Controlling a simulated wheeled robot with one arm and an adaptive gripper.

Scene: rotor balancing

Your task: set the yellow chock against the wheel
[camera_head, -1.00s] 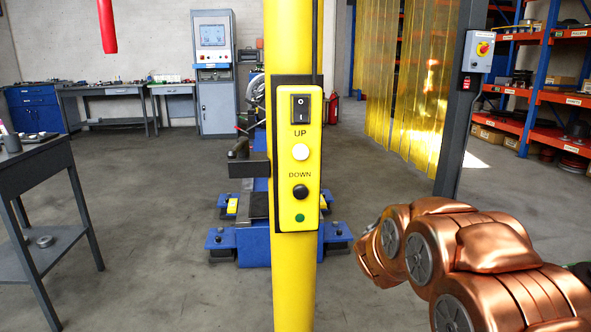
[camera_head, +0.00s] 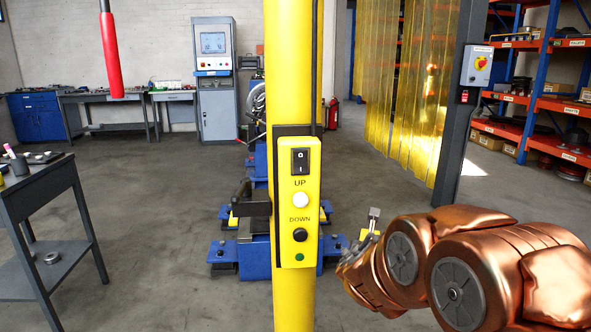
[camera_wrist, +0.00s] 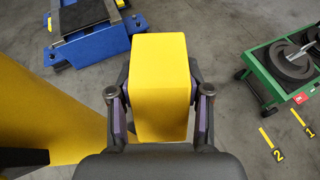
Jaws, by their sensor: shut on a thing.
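My gripper (camera_wrist: 158,98) is shut on the yellow chock (camera_wrist: 160,75), a block held between its two fingers in the wrist view. In the head view my gripper end (camera_head: 368,226) is at the lower right, just right of the yellow post, partly hidden by my arm; a small patch of yellow shows there. A green cart (camera_wrist: 270,75) stands on the floor at the right of the wrist view, with small dark wheels (camera_wrist: 240,74) at its corners. The chock is apart from the cart. I cannot tell which wheel is meant.
The yellow post (camera_head: 291,298) with its UP/DOWN box (camera_head: 299,245) stands close to my arm, and shows at left in the wrist view. A blue lift base (camera_wrist: 95,45) lies upper left. Floor marks 1 (camera_wrist: 296,118) and 2 (camera_wrist: 265,136) are near the cart. Open floor lies between.

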